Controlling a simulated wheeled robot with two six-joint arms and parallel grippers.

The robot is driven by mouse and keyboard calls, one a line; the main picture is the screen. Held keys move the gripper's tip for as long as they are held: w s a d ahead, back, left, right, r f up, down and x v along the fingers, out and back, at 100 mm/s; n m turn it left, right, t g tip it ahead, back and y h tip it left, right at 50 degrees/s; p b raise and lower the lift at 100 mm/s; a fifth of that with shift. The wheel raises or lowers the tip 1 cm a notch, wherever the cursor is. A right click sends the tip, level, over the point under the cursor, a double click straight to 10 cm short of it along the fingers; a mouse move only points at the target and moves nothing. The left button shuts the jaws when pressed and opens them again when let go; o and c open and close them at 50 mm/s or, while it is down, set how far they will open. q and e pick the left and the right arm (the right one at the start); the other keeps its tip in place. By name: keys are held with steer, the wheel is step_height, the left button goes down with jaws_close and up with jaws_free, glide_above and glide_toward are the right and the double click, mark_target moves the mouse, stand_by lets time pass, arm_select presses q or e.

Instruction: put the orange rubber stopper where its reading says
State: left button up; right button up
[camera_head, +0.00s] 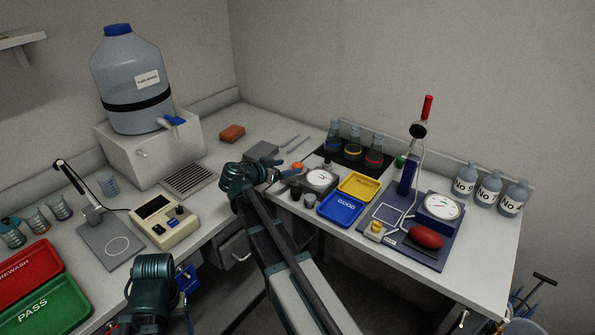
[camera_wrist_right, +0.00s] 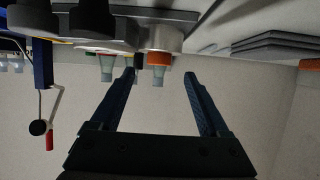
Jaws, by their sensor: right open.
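The orange rubber stopper (camera_head: 298,165) sits at the back of the bench by a round dial gauge (camera_head: 319,179). In the right wrist view, an orange band (camera_wrist_right: 159,58) with a pale tapered tip shows between and just beyond the fingertips. My right gripper (camera_head: 274,173) is open, close to the stopper on its left; its fingers (camera_wrist_right: 160,78) are apart with nothing clamped. The dial's reading is too small to tell. A yellow tray (camera_head: 359,186) and a blue GOOD tray (camera_head: 341,207) lie to the right. My left arm shows at bottom left; its fingers are not clear.
Dark stoppers (camera_head: 309,199) stand in front of the dial. A red tray (camera_head: 28,272) and a green PASS tray (camera_head: 48,306) lie at the left. Flasks (camera_head: 353,142), a blue stand (camera_head: 410,170) and bottles (camera_head: 488,188) crowd the right bench.

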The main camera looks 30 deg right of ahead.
mark_target(296, 165)
steer(key=b+x, duration=0.1)
steer(key=x, duration=0.4)
steer(key=shift+f+b, duration=0.1)
steer(key=shift+b, duration=0.25)
steer(key=shift+s, duration=0.1)
steer(key=shift+a, duration=0.1)
jaws_close()
